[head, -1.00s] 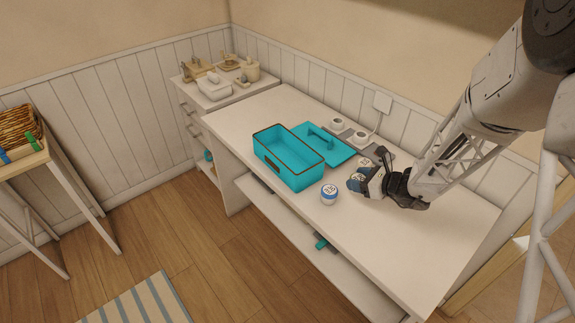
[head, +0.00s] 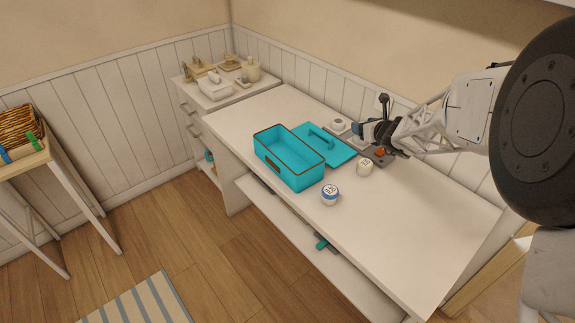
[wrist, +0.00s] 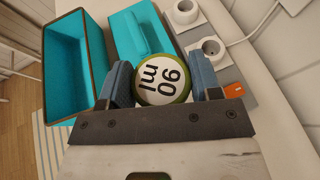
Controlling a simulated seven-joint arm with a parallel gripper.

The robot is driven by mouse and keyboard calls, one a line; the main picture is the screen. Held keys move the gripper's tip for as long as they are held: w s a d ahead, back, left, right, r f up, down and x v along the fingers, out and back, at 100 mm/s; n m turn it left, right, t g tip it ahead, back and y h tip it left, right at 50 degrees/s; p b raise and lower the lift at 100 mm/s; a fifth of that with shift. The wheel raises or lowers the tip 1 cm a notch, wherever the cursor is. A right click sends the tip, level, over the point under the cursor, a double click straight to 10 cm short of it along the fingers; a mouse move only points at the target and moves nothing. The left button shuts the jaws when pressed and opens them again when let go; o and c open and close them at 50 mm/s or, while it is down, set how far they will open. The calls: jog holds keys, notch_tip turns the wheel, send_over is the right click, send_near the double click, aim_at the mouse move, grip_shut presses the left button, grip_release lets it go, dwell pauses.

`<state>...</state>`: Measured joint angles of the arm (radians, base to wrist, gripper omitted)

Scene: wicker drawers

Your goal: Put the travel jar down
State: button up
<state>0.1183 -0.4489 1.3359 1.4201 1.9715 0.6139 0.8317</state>
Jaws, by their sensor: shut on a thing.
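My gripper (head: 364,130) is over the back of the desk, near the wall. In the wrist view its two blue fingers (wrist: 163,76) are shut on a round jar (wrist: 163,84) with a white lid marked "90 ml" and a green rim. In the head view that jar is mostly hidden by the fingers. I cannot tell its exact height above the desk. A cream jar (head: 365,167) stands in front of the gripper. A jar with a blue band (head: 330,195) stands nearer the desk's front edge.
An open teal box (head: 290,175) and its teal handled lid (head: 338,151) lie left of my gripper. A grey strip with white round sockets (head: 338,124) and an orange switch (head: 380,152) is along the wall. The desk's right part (head: 435,215) is clear.

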jog(key=w+a+r+m+t+h, duration=0.1)
jog(key=w+r+m+h, duration=0.2)
jog(key=w+r, duration=0.35)
jog(key=n+g+y, duration=0.3)
jog(key=n+y, duration=0.3)
send_over(267, 133)
jog(key=s+d, duration=0.3)
notch_tip(267, 133, down, 10)
jog(key=shift+a, duration=0.15)
jog(key=shift+w, duration=0.1)
jog(key=shift+f, duration=0.15)
jog(key=shift+f, duration=3)
